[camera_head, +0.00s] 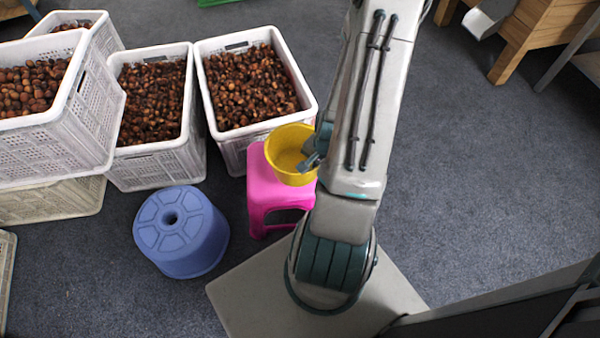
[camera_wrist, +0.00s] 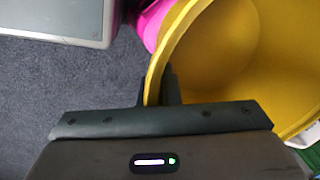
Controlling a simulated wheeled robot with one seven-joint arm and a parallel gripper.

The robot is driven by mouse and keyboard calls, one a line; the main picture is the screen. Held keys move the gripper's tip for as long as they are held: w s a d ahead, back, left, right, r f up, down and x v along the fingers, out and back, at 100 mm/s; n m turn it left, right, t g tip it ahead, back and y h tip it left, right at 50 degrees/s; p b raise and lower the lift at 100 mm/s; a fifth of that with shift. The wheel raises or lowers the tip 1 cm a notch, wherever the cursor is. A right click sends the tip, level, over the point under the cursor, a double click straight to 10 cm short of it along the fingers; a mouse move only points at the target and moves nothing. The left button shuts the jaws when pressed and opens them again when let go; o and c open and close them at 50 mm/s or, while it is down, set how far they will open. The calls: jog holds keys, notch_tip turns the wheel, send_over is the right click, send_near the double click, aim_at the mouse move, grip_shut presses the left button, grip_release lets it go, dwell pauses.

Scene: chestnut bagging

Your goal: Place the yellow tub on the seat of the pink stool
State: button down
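The yellow tub (camera_head: 286,150) is upright at the pink stool (camera_head: 264,190), over or on the right part of its seat in the head view. I cannot tell whether its base touches the seat. My gripper (camera_head: 312,160) is at the tub's right side, partly hidden by my arm. In the wrist view the yellow tub (camera_wrist: 225,60) fills the right side, and its rim wall runs between the fingers of my gripper (camera_wrist: 160,88), which look closed on it. The pink stool (camera_wrist: 150,25) shows behind the rim there.
A blue round stool (camera_head: 182,240) stands left of the pink stool. White crates of chestnuts (camera_head: 196,100) stand behind and to the left, one close behind the pink stool. A wooden piece of furniture (camera_head: 530,35) is at the far right. The grey floor right of my arm is clear.

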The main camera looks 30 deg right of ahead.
aim_at(296, 157)
jog(key=shift+w+f+b, duration=0.5)
jog(key=shift+f+b, duration=0.05)
jog(key=shift+b, duration=0.05)
jog(key=w+f, duration=0.1)
jog(key=w, duration=0.1)
jog(key=w+f+b, duration=0.1)
jog(key=w, duration=0.1)
jog(key=w+f, duration=0.1)
jog(key=w, duration=0.1)
jog(key=shift+w+a+f, duration=0.25)
jog(key=shift+w+a, duration=0.05)
jog(key=shift+a, duration=0.1)
notch_tip(296, 157, down, 4)
jog(key=b, duration=0.2)
jog(key=shift+f+b, duration=0.1)
jog(key=shift+b, duration=0.25)
jog(key=c, duration=2.1)
grip_release()
jog(key=o, duration=0.5)
jog(key=shift+c, duration=0.2)
